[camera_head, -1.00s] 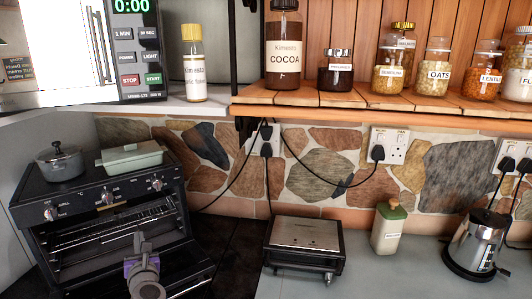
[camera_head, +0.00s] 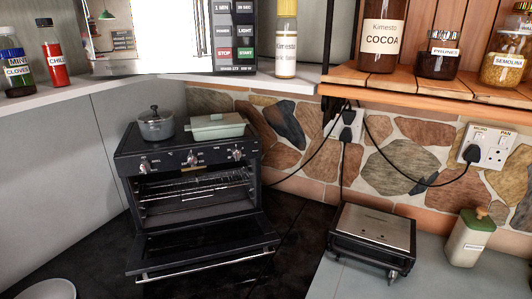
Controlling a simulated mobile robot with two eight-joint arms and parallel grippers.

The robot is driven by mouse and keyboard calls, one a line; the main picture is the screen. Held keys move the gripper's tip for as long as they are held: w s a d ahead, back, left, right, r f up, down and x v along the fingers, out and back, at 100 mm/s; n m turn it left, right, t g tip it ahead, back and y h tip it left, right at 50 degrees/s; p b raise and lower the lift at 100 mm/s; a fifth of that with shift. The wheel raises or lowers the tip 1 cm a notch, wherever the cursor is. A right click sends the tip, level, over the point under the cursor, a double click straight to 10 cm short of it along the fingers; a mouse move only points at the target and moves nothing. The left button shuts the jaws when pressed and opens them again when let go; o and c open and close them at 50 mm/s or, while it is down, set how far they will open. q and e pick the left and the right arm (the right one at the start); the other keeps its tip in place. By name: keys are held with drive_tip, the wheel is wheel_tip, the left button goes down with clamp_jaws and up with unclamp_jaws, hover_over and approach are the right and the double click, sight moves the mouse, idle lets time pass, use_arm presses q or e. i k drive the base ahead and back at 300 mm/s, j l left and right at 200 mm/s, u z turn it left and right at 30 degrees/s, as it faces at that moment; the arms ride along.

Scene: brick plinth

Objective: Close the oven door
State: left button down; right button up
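The black oven (camera_head: 190,180) stands in the corner at the left of the head view. Its door (camera_head: 205,250) is open, folded down and outward, with a silver handle bar (camera_head: 208,265) along its front edge. The wire racks (camera_head: 195,186) inside show through the opening. A grey pot with a lid (camera_head: 156,125) and a pale green lidded dish (camera_head: 215,126) stand on the oven's top. Neither of my grippers shows in the head view now.
A black and silver toaster or grill (camera_head: 373,238) sits on the grey counter right of the oven. A pale bottle with a green lid (camera_head: 470,238) stands farther right. A white round bowl-like thing (camera_head: 48,289) shows at the lower left. A shelf with jars runs above.

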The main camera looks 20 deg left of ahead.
sight(136, 265)
drive_tip(key=u, duration=1.25)
